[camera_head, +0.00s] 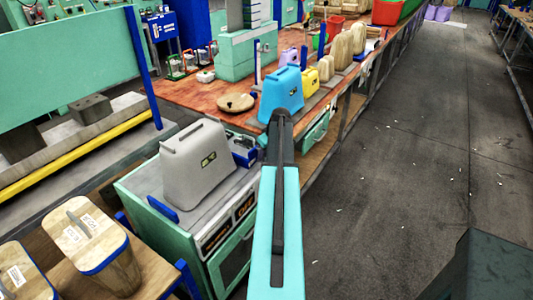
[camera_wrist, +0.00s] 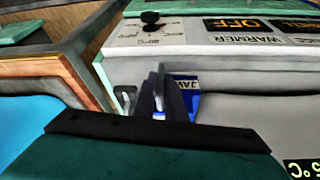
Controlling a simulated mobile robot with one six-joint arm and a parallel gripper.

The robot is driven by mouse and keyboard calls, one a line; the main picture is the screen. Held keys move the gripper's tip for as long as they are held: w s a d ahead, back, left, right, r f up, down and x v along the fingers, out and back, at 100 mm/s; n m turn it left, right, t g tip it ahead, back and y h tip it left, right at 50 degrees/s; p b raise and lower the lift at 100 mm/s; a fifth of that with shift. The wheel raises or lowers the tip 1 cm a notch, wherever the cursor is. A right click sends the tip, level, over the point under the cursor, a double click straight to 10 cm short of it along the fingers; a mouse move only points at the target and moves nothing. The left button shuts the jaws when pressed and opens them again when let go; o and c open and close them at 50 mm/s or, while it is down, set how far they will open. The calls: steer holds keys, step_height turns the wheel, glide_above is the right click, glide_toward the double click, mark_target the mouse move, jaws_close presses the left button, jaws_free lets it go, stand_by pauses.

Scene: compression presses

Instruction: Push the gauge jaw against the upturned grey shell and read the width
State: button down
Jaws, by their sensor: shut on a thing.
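The grey shell (camera_head: 197,165) stands upside down, with a ridge on top and a small dark label on its side, on the grey top of the warmer cabinet (camera_head: 150,185). In the wrist view the shell (camera_wrist: 262,118) fills the right side. The blue gauge jaw (camera_head: 243,151) is at the shell's right side; I cannot tell whether they touch. In the wrist view the jaw (camera_wrist: 188,92) shows white lettering. My gripper (camera_wrist: 160,95) is shut on the jaw, its fingertips dark and partly hiding it. In the head view my arm hides the fingers. No width reading is legible.
A blue shell (camera_head: 281,94) and a yellow shell (camera_head: 309,81) stand on the long bench behind. A blue bar (camera_head: 163,209) lies at the cabinet's front left.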

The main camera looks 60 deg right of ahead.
steer(key=shift+a+b, duration=0.55)
steer(key=shift+a, duration=1.95)
steer(key=c, duration=1.8)
jaws_free()
steer(key=shift+c, duration=0.2)
steer(key=shift+s+r, duration=0.1)
steer(key=shift+r, duration=0.1)
steer(key=b+v, duration=0.3)
steer(key=v, duration=1)
steer(key=shift+r, duration=0.2)
steer(key=shift+s, duration=0.15)
